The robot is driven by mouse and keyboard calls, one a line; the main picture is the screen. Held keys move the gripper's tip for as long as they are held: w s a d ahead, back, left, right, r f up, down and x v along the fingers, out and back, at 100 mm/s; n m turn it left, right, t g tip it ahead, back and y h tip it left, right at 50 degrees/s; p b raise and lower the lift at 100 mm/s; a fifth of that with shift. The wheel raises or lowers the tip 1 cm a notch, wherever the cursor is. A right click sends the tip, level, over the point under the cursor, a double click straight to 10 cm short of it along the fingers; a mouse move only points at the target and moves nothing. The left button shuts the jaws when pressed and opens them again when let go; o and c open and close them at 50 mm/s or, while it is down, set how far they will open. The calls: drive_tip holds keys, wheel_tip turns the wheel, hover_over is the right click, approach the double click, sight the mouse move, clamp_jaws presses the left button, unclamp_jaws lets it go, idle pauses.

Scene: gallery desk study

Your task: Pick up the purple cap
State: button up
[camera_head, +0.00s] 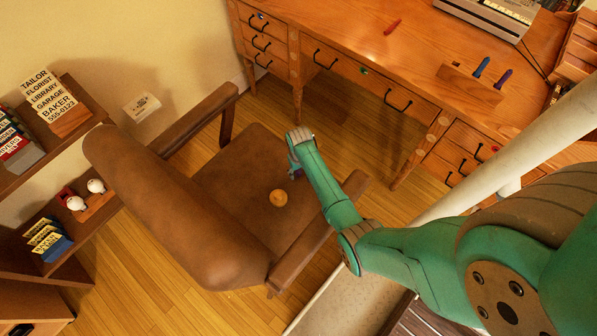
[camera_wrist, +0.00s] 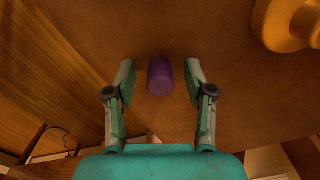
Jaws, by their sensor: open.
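The purple cap (camera_wrist: 160,76) lies on the brown seat of the armchair (camera_head: 237,176). In the wrist view it is between the two fingertips of my open gripper (camera_wrist: 160,80), with a gap on each side. In the head view my gripper (camera_head: 294,168) is over the right part of the seat, and my wrist hides most of it; I cannot make out the cap there for sure.
A round orange-tan object (camera_head: 278,198) sits on the seat near the cap and shows at the upper right of the wrist view (camera_wrist: 288,25). The chair's armrest (camera_head: 318,232) runs close beside my arm. A wooden desk (camera_head: 350,40) stands behind; a shelf (camera_head: 92,112) is at left.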

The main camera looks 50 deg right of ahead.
drive_tip(key=c, duration=0.8)
drive_tip(key=shift+c, duration=0.2)
drive_tip(key=shift+r, duration=0.1)
